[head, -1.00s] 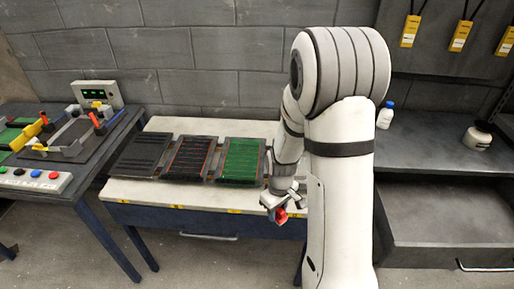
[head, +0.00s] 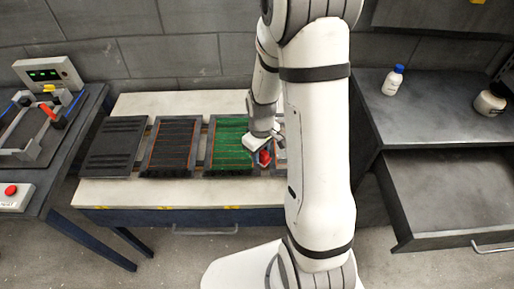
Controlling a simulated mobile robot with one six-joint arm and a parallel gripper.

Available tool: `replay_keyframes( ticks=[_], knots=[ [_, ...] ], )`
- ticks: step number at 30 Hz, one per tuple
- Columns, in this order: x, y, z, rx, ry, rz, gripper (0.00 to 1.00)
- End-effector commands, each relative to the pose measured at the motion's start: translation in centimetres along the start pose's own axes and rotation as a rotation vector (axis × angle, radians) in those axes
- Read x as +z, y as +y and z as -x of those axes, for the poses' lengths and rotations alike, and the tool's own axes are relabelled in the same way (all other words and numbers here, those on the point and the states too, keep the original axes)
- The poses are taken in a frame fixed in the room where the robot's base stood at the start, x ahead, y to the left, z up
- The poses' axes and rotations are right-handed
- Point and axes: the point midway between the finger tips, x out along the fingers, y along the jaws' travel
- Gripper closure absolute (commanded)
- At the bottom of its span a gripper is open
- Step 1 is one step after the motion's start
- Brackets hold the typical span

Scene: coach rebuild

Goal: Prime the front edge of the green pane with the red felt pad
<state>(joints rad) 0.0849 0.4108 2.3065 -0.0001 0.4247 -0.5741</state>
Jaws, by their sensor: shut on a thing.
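The green pane (head: 229,147) lies in a dark frame on the white-topped bench, at the right of a row of panes. My gripper (head: 265,150) is at the right side of the green pane, low over the bench. It is shut on the red felt pad (head: 265,158), which shows as a small red patch below the fingers. I cannot tell whether the pad touches the pane or its frame. My arm hides the bench to the right of the gripper. The front edge of the green pane is in clear view.
A dark pane with orange lines (head: 173,148) and a black pane (head: 116,147) lie left of the green one. The bench's front strip (head: 150,193) is bare. A blue-capped bottle (head: 393,80) and a jar (head: 490,101) stand on the right-hand dark counter, above an open drawer (head: 455,195).

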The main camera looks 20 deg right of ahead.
Motion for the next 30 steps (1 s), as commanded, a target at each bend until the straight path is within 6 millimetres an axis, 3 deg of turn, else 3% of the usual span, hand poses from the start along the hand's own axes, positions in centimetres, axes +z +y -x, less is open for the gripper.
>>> replay_keyframes(
  ticks=[22,30],
  knots=[
    [-0.1,-0.2,-7.4,-0.002,-0.002,0.006,0.86],
    [-1.3,-2.0,-7.1,0.0,0.0,0.002,0.89]
  ],
)
